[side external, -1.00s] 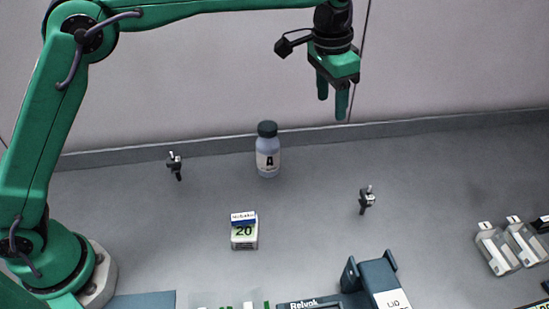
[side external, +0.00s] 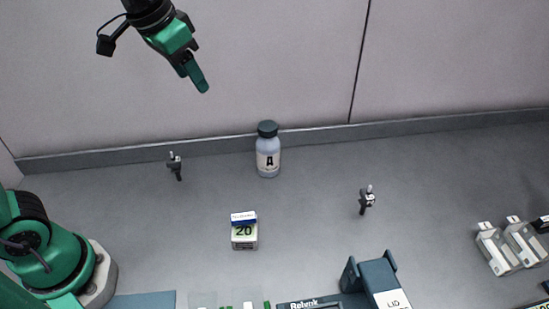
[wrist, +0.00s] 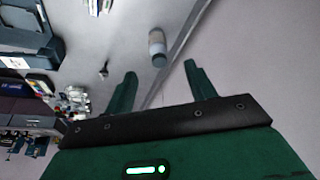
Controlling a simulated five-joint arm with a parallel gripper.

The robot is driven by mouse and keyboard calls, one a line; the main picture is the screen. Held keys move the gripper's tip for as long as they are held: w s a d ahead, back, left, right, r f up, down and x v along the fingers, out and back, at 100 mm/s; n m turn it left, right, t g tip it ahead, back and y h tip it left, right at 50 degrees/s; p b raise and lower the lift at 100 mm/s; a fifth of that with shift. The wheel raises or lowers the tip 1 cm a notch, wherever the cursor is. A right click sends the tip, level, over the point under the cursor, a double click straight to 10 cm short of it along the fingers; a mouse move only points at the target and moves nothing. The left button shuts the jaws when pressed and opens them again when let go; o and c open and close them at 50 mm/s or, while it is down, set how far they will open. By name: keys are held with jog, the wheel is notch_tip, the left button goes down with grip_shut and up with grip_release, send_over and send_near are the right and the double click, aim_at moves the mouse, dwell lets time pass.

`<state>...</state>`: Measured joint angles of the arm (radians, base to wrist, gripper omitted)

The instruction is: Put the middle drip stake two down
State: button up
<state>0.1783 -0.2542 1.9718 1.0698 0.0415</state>
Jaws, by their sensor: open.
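My gripper (side external: 196,78) hangs high in front of the back wall, tilted, well above the bench and up and left of the bottle. In the wrist view its two green fingers (wrist: 158,85) stand apart with nothing between them. Two small dark fittings with pale tips stand on the bench, one at the left (side external: 175,167) and one at the right (side external: 366,200). One such dark fitting also shows in the wrist view (wrist: 104,71). I cannot tell whether either is a drip stake, nor pick out a middle one.
A dark-capped bottle (side external: 268,158) marked A stands near the wall. A small box (side external: 244,236) marked 20 stands in front of it. A blue-grey holder (side external: 372,278) is cut off at the bottom edge. Pale blocks (side external: 496,250) lie at the right. The bench between is mostly clear.

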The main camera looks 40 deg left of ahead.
jog(key=s+a+f+n, duration=0.1)
jog(key=s+a+f, duration=0.2)
jog(key=s, duration=0.3)
jog(key=s+a+f+n+t, duration=0.1)
jog(key=s+a+f, duration=0.2)
jog(key=s, duration=0.3)
jog(key=shift+s+a+f+n+t+y, duration=0.15)
jog(key=shift+f+n+t+y, duration=0.15)
jog(key=shift+f, duration=0.1)
dwell(0.5)
